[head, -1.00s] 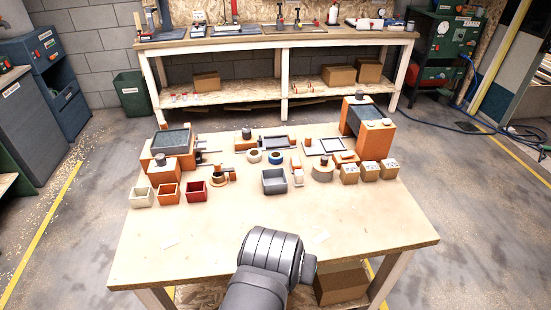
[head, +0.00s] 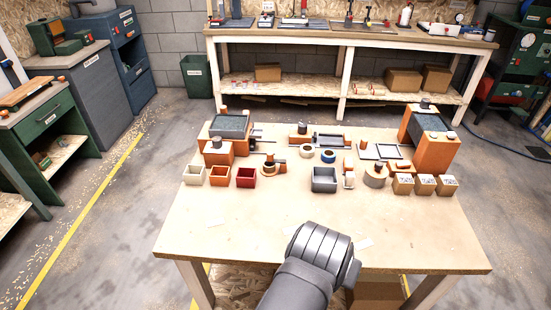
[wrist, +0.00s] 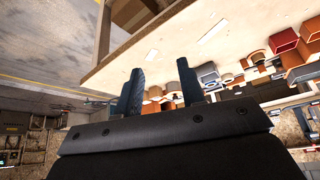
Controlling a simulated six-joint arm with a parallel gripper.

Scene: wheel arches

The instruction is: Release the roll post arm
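My gripper (wrist: 160,66) shows in the wrist view with its two dark fingers apart and nothing between them. It is well away from the things on the table. In the head view only my arm shows at the front edge; the fingers are hidden. A small post with a dark top on a round orange base (head: 270,168) stands left of the middle of the table and may be the roll post. Its arm is too small to tell apart. A white roll (head: 306,151) and a blue roll (head: 328,156) lie flat to its right.
The wooden table (head: 270,232) is bare along its front half. Three small bins, the red one (head: 245,177) among them, stand at left. A grey bin (head: 324,180) stands mid-table. Several cardboard boxes (head: 425,185) and a tall orange stand (head: 430,148) are at right.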

